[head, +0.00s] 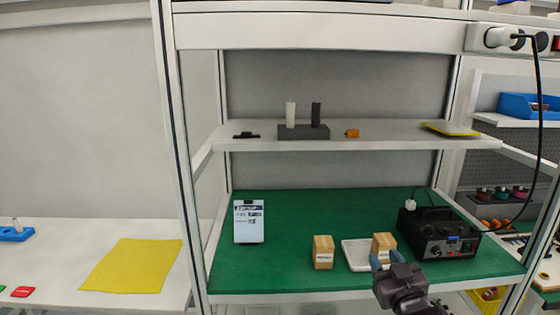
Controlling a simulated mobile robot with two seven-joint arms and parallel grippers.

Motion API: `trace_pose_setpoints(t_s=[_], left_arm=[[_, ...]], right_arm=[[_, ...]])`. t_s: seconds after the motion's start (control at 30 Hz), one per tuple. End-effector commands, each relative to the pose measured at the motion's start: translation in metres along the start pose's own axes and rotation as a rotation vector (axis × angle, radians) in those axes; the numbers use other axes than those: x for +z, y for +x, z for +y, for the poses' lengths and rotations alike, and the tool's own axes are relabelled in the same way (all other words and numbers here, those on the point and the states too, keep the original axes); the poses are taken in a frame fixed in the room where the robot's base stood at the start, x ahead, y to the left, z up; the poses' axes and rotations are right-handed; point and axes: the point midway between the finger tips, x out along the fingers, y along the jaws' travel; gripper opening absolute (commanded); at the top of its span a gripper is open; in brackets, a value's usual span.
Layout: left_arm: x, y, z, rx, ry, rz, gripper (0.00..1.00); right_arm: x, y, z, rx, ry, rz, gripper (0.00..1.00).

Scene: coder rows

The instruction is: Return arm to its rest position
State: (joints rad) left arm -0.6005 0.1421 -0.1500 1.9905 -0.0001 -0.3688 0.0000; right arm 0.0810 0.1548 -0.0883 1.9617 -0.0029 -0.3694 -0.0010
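My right gripper (384,261) comes in from the lower right over the green mat. The block stands upright on or at the right end of a white flat plate (356,254). I cannot tell whether the fingers touch the block. A second wooden block (323,252) with a label stands on the mat to the left of the plate. My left gripper is not in view.
The green mat (290,215) covers the bench, with a labelled white card (249,222) at left and a black device (438,236) with a cable at right. A shelf (380,135) hangs above with a grey holder (303,132). A yellow sheet (133,266) lies on the left table.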

Motion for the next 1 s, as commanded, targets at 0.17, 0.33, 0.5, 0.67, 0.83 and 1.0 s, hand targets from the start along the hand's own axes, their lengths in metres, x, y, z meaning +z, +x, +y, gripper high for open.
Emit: trace_pose_setpoints(t_s=[0.17,0.33,0.5,0.67,0.83,1.0], left_arm=[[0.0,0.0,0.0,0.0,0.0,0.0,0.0],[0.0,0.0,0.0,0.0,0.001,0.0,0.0],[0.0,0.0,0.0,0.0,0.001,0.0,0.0],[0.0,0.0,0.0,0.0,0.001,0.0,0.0],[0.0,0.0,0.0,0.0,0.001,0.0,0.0],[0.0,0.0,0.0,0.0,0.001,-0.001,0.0]], right_arm=[[0.08,-0.064,-0.008,0.0,0.026,-0.164,0.38],[0.144,-0.132,-0.015,0.006,0.05,-0.319,0.38],[0.198,-0.206,-0.021,0.018,0.074,-0.475,0.38],[0.229,-0.262,-0.022,0.035,0.088,-0.582,0.38],[0.241,-0.289,-0.022,0.044,0.093,-0.634,0.38],[0.242,-0.291,-0.022,0.044,0.094,-0.638,0.38]])
